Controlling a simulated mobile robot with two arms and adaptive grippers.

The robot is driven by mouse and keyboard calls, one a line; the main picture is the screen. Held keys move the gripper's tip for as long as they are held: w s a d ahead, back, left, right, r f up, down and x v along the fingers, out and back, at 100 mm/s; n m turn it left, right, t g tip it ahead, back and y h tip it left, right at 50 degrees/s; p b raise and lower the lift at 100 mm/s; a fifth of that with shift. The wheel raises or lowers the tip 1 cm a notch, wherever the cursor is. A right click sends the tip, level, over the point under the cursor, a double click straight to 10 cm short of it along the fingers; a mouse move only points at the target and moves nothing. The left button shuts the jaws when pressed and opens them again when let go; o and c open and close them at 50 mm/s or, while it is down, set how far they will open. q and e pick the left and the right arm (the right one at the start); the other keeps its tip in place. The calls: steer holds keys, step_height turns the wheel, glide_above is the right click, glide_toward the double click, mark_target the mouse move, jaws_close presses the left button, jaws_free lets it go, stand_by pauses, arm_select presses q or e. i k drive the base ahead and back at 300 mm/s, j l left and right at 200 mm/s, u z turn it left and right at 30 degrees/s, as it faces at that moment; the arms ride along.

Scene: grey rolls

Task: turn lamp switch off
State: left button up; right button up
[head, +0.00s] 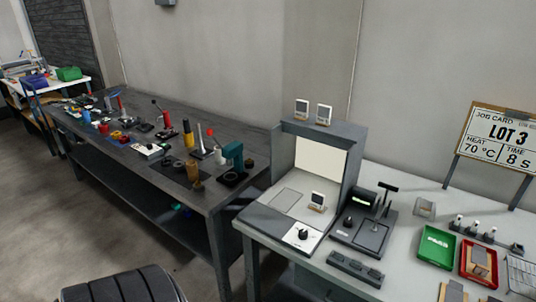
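A grey open-fronted booth (350,150) stands at the left end of the light-grey bench. Its back holds a pale, bright cream panel (320,159). At the booth's front corner is a white plate (296,243) with a black rotary knob (302,234), which looks like the lamp switch. The knob's markings are too small to read. Neither of my grippers is in view.
A black device (362,232) stands right of the knob, with a dark slotted block (355,268) in front. A dark bench (200,196) with tools stands left. A dark ribbed object (120,286) fills the bottom left.

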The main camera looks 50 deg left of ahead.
mark_target(303, 233)
steer(key=u, duration=1.25)
steer(key=i+l, duration=0.1)
steer(key=l, duration=0.3)
steer(key=i+l, duration=0.1)
steer(key=l, duration=0.35)
